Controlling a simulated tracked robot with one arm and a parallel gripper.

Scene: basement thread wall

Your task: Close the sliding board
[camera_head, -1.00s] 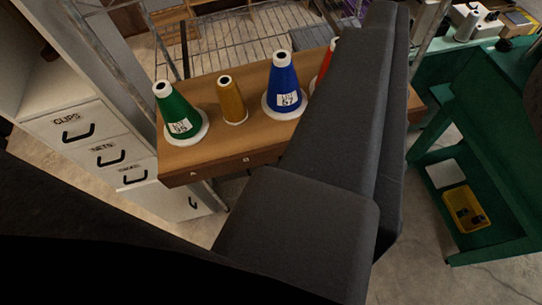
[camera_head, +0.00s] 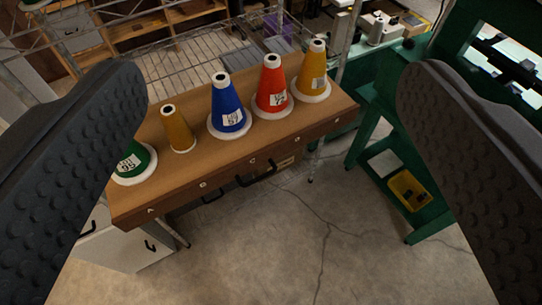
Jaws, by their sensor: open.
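The wooden sliding board (camera_head: 240,158) sticks out from a wire rack. Its front edge carries small letters, and black handles show below it. On it stand a green cone (camera_head: 140,158), partly behind my left finger, a bare brown cone (camera_head: 178,130), a blue cone (camera_head: 226,105), a red cone (camera_head: 271,88) and a yellow cone (camera_head: 312,70). My gripper (camera_head: 272,80) is open wide and empty. Its dark ribbed fingers frame the view at left and right, with the board between them in the picture. I see no contact with the board; the left finger hides its left end.
The wire rack (camera_head: 180,65) stands behind the board. A white drawer cabinet (camera_head: 128,240) is at lower left. A green bench (camera_head: 400,120) with a yellow tray (camera_head: 409,189) stands at right. The cracked concrete floor (camera_head: 270,250) in front is clear.

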